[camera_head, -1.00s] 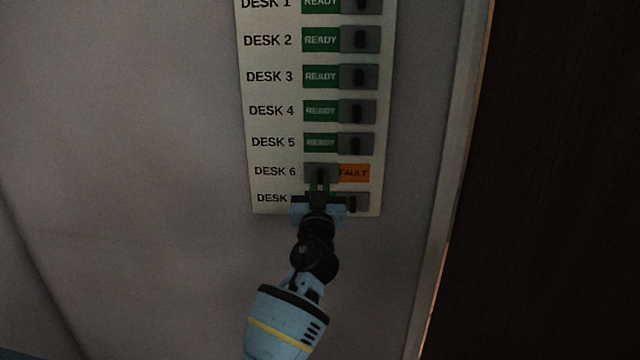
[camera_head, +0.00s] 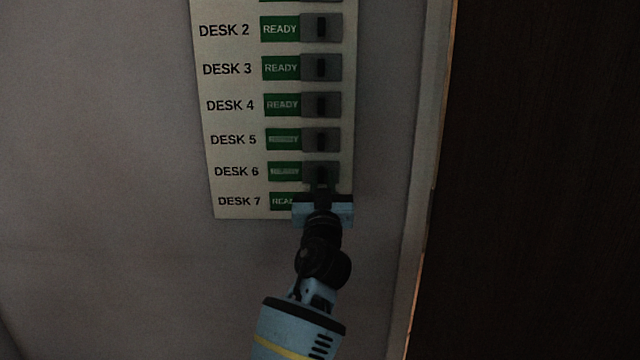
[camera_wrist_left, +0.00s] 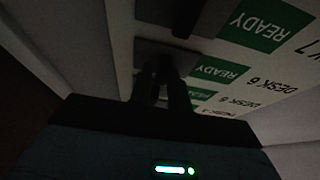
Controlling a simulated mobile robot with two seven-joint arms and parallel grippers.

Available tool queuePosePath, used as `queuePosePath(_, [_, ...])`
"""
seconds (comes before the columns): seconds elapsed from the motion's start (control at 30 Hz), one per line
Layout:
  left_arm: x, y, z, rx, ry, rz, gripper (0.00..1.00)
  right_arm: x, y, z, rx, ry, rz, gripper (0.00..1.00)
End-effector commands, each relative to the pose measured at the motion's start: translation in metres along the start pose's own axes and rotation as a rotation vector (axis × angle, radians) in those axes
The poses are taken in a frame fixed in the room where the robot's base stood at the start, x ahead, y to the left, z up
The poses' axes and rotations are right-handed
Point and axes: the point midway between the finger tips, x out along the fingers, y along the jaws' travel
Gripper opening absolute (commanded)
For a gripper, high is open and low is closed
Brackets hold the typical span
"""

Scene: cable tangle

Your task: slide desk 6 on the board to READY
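The white board (camera_head: 232,122) hangs on the wall with rows of desk labels. In the desk 6 row, the grey slider (camera_head: 334,172) is at the right and a green READY field (camera_head: 284,171) shows to its left. My left gripper (camera_head: 322,185) reaches up from below, its fingertips at the slider's dark knob. The left wrist view shows the two fingers (camera_wrist_left: 164,78) close together at the grey slider plate (camera_wrist_left: 168,54), apparently shut on the knob, which they mostly hide. My right gripper is not in view.
The desk 2 to desk 5 rows also show READY with sliders at the right. The desk 7 row (camera_head: 240,201) is partly covered by my gripper. A pale frame edge (camera_head: 416,200) and a dark brown panel (camera_head: 530,180) stand to the right.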

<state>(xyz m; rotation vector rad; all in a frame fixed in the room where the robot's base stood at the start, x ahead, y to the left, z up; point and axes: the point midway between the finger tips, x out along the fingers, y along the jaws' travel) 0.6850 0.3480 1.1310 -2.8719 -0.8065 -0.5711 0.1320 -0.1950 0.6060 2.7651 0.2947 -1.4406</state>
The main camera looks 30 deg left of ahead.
Motion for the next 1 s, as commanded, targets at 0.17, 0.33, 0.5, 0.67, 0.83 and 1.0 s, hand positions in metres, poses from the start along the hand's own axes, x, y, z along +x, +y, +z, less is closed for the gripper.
queuePosePath(0.17, [0.0, 0.001, 0.0, -0.001, 0.001, 0.001, 0.35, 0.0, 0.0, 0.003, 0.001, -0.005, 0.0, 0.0])
queuePosePath(0.33, [0.0, 0.0, 0.0, 0.0, 0.001, -0.001, 0.35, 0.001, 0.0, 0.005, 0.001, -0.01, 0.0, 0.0])
queuePosePath(0.5, [-0.007, 0.0, 0.001, 0.0, 0.0, 0.0, 0.35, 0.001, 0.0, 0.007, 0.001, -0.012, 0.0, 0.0])
queuePosePath(0.67, [-0.028, 0.0, 0.002, 0.0, -0.001, 0.0, 0.35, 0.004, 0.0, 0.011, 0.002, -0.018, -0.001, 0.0])
queuePosePath(0.83, [-0.055, 0.001, 0.002, -0.002, -0.002, 0.001, 0.35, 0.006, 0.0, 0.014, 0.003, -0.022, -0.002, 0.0])
queuePosePath(1.0, [-0.073, 0.001, 0.002, -0.001, -0.001, 0.001, 0.35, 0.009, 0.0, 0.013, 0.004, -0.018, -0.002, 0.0])
